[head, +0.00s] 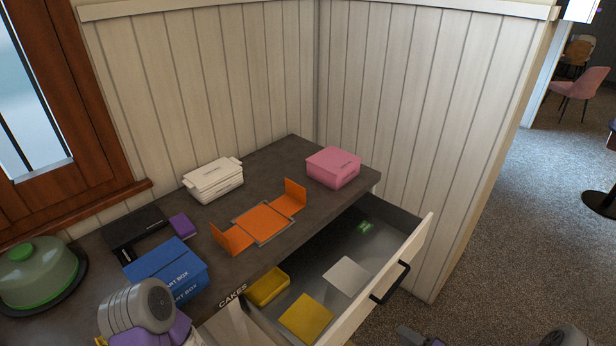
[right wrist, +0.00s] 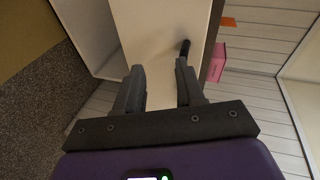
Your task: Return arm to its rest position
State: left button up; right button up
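My right gripper (head: 418,337) shows as a dark part at the bottom edge of the head view, in front of the pulled-out drawer and apart from its black handle. In the right wrist view my right gripper (right wrist: 159,72) is open, with nothing between its fingers. Beyond the fingers is the pale drawer front (right wrist: 165,30) with its black handle (right wrist: 185,47). My left arm shows at the lower left of the head view, over the counter's front edge. My left gripper is out of sight.
The open drawer (head: 424,240) holds yellow and pale pieces. On the counter (head: 270,165) stand a pink box (head: 333,167), a white box (head: 213,180), an orange folded piece (head: 262,222), a blue box (head: 167,270) and a green-topped dome (head: 38,273).

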jog(key=s+a+f+n+g+h, duration=0.2)
jog(key=s+a+f+g+h, duration=0.15)
jog(key=a+f, duration=0.55)
jog(key=s+a+n+g, duration=0.2)
jog(key=s+a+g, duration=0.2)
jog(key=s, duration=0.3)
jog(key=s+a+n+g+h, duration=0.1)
jog(key=s+a+n+g, duration=0.1)
jog(key=s+a, duration=0.3)
jog(key=s+g, duration=0.1)
jog(key=s, duration=0.2)
jog(key=shift+a+g, duration=0.25)
jog(key=shift+g, duration=0.1)
